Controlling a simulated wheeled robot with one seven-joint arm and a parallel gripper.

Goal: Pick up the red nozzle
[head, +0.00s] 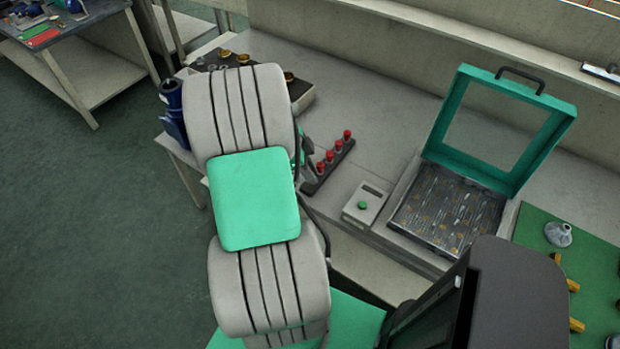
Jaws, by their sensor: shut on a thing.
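Several red nozzles (338,145) stand upright in a row in a dark rack (331,165) on the bench, at the middle of the head view. My gripper (309,175) is at the near left end of this rack, beside the nearest nozzle that shows (320,168). It is mostly hidden behind my arm; only some grey finger parts show. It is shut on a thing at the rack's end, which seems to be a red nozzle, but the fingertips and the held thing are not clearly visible.
Right of the rack are a small grey box with a green button (365,204) and a green-framed case (495,178) with its lid up. A green mat (592,258) holds brass fittings and a grey part. A dark tray with brass parts (301,91) lies behind my arm.

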